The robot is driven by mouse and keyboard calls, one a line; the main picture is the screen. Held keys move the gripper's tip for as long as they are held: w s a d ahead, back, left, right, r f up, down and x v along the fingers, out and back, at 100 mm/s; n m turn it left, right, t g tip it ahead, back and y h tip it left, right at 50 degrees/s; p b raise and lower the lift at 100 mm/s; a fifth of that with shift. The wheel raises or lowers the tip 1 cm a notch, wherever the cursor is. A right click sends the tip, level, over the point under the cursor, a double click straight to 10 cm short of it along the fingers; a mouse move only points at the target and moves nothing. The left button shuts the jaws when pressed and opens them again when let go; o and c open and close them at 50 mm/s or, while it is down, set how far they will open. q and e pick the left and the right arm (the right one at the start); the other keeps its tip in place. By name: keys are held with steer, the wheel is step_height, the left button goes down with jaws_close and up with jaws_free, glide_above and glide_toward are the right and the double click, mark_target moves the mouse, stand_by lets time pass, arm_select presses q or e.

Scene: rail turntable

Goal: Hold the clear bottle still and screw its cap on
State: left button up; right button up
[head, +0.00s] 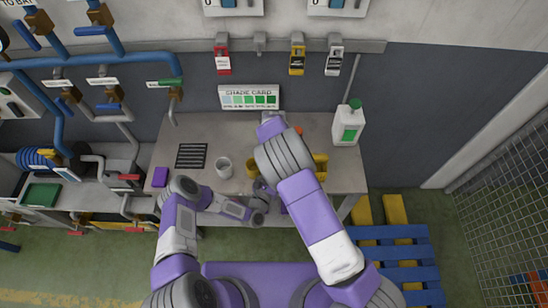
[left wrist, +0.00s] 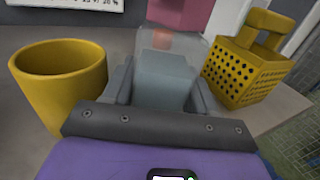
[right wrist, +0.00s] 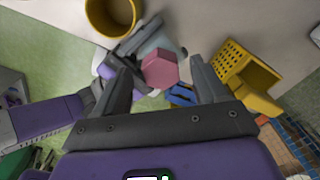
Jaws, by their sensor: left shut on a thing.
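The clear bottle (left wrist: 165,80) stands between the fingers of my left gripper (left wrist: 158,92), which is shut on it in the left wrist view. A pink cap (right wrist: 160,70), six-sided from above, lies between the fingertips of my right gripper (right wrist: 163,64) in the right wrist view, with a small gap at each side. The right gripper is open. The cap (left wrist: 180,12) also shows at the bottle's top in the left wrist view; I cannot tell whether it is seated. In the head view my right arm hides the bottle and cap.
A yellow cup (left wrist: 58,85) stands left of the bottle and a yellow perforated caddy (left wrist: 238,75) right of it. On the bench (head: 205,127) are a grey cup (head: 224,168), a purple block (head: 160,177) and a white jug (head: 347,128). A blue pallet (head: 400,255) lies at right.

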steer(key=shift+o, duration=0.4)
steer(key=shift+r, duration=1.95)
steer(key=n, duration=2.4)
steer(key=shift+s, duration=0.1)
